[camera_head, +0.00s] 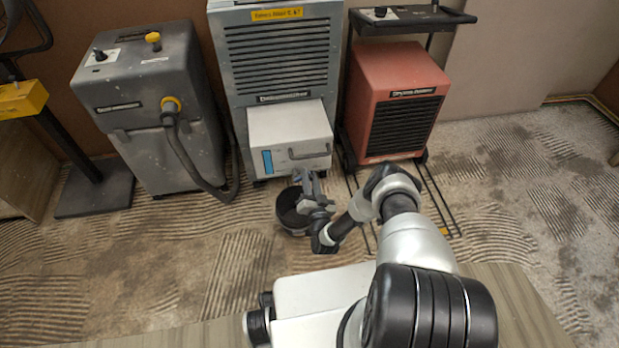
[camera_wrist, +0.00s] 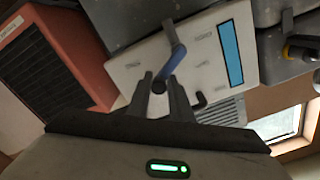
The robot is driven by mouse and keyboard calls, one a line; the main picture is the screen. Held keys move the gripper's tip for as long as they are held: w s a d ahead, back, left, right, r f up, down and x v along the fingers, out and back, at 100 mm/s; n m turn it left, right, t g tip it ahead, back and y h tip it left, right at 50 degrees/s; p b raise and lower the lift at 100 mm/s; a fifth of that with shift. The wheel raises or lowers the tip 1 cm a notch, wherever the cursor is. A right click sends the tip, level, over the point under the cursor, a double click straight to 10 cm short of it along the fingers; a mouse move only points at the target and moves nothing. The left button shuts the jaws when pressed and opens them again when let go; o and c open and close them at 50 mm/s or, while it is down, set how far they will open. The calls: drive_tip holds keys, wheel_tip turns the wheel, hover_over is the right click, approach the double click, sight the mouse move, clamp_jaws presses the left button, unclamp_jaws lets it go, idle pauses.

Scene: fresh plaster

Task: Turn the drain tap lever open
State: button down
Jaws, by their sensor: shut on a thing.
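The drain tap lever (camera_wrist: 173,62) is a blue handle on a grey pivot in front of the white tank (camera_wrist: 130,68). My gripper (camera_wrist: 163,88) is shut on the free end of the lever, with one finger on each side. In the head view my gripper (camera_head: 308,183) is low in front of the white tank (camera_head: 285,122), just above a dark bucket (camera_head: 290,221). The lever and tap are mostly hidden there behind the fingers.
A grey dehumidifier (camera_head: 280,55) holds the tank. A red dryer (camera_head: 400,75) stands to the right, with a black wire rack (camera_head: 440,205) on the floor before it. A grey machine with a hose (camera_head: 195,165) stands left. Carpet at the front left is clear.

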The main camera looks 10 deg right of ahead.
sight(300, 176)
drive_tip(key=shift+n, duration=0.4)
drive_tip(key=a+n, duration=0.1)
drive_tip(key=n, duration=0.2)
drive_tip(key=a+r+n+p, duration=0.1)
drive_tip(key=n, duration=0.1)
drive_tip(key=a+r+n, duration=0.1)
drive_tip(key=n, duration=0.2)
drive_tip(key=shift+a+n, duration=0.15)
drive_tip(key=shift+n, duration=0.15)
drive_tip(key=shift+a+r+n, duration=0.1)
drive_tip(key=shift+a+n, duration=0.3)
drive_tip(key=shift+n, duration=0.7)
drive_tip(key=shift+s, duration=0.1)
